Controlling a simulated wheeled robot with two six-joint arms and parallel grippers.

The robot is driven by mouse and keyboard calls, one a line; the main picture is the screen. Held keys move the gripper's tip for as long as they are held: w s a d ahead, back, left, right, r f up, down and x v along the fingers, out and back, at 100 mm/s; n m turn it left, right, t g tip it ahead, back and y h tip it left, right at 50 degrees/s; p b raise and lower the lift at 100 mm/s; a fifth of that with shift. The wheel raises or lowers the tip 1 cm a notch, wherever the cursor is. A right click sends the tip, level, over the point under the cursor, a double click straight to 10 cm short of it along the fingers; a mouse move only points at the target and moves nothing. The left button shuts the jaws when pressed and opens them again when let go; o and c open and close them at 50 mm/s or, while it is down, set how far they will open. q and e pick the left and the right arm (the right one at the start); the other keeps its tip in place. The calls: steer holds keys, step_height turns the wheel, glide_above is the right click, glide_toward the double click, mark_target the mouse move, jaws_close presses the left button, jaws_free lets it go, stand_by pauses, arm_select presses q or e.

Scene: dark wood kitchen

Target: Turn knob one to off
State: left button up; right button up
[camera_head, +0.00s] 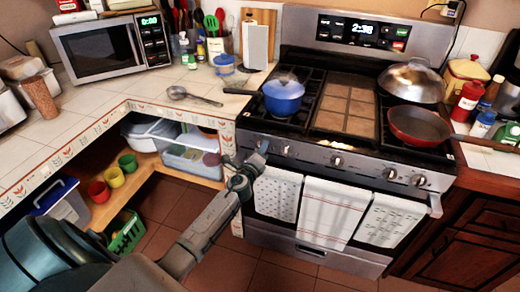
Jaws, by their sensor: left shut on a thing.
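The stove's front panel (310,154) carries a row of silver knobs, with one knob (286,150) left of the middle, another knob (336,160) near the centre, and two knobs (390,173) (418,180) to the right. My left gripper (262,148) is at the left end of this panel, shut on the leftmost knob. That knob is mostly hidden behind the fingers, so its pointing direction cannot be read. My right gripper is not in view.
A blue pot (283,97) sits on the left burners, its handle pointing left. A red pan (420,125) and a domed lid (411,80) are at the right. Towels (326,210) hang below the knobs. The tiled counter (120,108) is at the left.

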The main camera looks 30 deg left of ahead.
arm_select(q)
steer(key=shift+f+m, duration=0.1)
steer(key=shift+m, duration=0.9)
steer(key=o, duration=1)
steer(key=v, duration=1.1)
steer(key=shift+a, duration=0.1)
steer(key=shift+w, duration=0.1)
